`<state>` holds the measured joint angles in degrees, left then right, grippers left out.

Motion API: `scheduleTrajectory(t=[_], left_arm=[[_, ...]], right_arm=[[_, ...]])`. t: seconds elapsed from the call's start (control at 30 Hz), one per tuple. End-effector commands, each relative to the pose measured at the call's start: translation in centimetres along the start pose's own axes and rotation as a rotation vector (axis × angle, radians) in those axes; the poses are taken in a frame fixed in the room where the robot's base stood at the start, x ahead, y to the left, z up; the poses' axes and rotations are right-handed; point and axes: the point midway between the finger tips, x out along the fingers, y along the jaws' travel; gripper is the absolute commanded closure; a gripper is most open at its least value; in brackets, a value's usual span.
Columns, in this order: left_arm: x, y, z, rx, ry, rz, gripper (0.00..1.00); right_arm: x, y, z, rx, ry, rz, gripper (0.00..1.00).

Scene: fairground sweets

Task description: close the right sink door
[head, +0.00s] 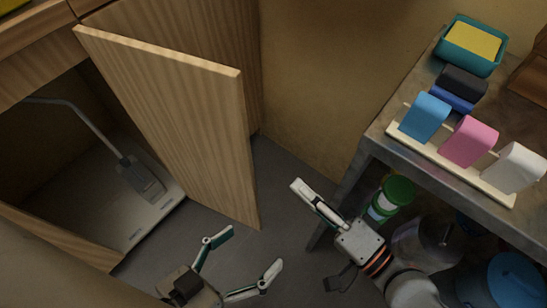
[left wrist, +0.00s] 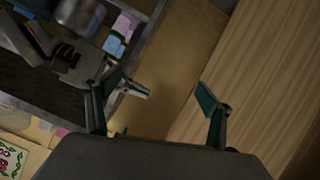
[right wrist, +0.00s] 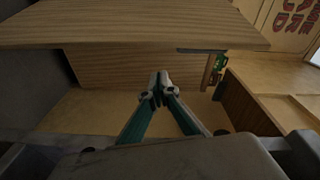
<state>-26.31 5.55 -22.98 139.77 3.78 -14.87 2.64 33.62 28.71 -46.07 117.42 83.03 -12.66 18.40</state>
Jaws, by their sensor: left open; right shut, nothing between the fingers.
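The right sink door (head: 180,120) is a wooden panel standing wide open from the cabinet in the head view. A wooden panel, which looks like this door (left wrist: 250,85), fills the right of the left wrist view. What looks like its edge (right wrist: 130,38) crosses the top of the right wrist view. My left gripper (head: 250,251) is open and empty, low in front of the door's free end. My right gripper (head: 300,187) is shut and empty, right of that end with a gap between. It shows in the right wrist view (right wrist: 159,88).
The open cabinet holds a grey device with a tube (head: 140,180). Another wooden panel (head: 60,238) stands at the lower left. A shelf unit (head: 440,165) on the right carries coloured items and a teal tub (head: 450,52). Dark floor lies between door and shelf.

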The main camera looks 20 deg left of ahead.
Motion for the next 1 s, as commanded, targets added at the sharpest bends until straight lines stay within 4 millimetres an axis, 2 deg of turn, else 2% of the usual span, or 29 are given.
scheduleTrajectory(t=[0.03,0.2,0.37,0.53,0.8,1.0], left_arm=[[0.1,-0.2,1.5,-0.03,-0.023,-0.003,0.18],[0.4,0.0,1.0,-0.068,-0.005,0.001,0.18],[0.4,-0.1,0.2,-0.058,0.008,0.002,0.18],[0.2,-0.9,-0.9,0.023,0.011,-0.009,0.18],[0.0,-2.3,-1.6,0.14,-0.003,-0.032,0.18],[-0.1,-2.8,-1.6,0.174,-0.012,-0.04,0.18]], right_arm=[[0.1,2.1,0.9,0.073,-0.024,0.001,1.0],[0.6,2.4,1.2,0.192,-0.065,-0.022,1.0],[1.3,2.0,1.0,0.219,-0.076,-0.031,1.0],[3.6,1.2,0.8,0.211,-0.075,-0.037,1.0],[8.2,1.3,1.2,0.213,-0.074,-0.034,1.0],[10.3,1.5,1.6,0.216,-0.074,-0.032,1.0]])
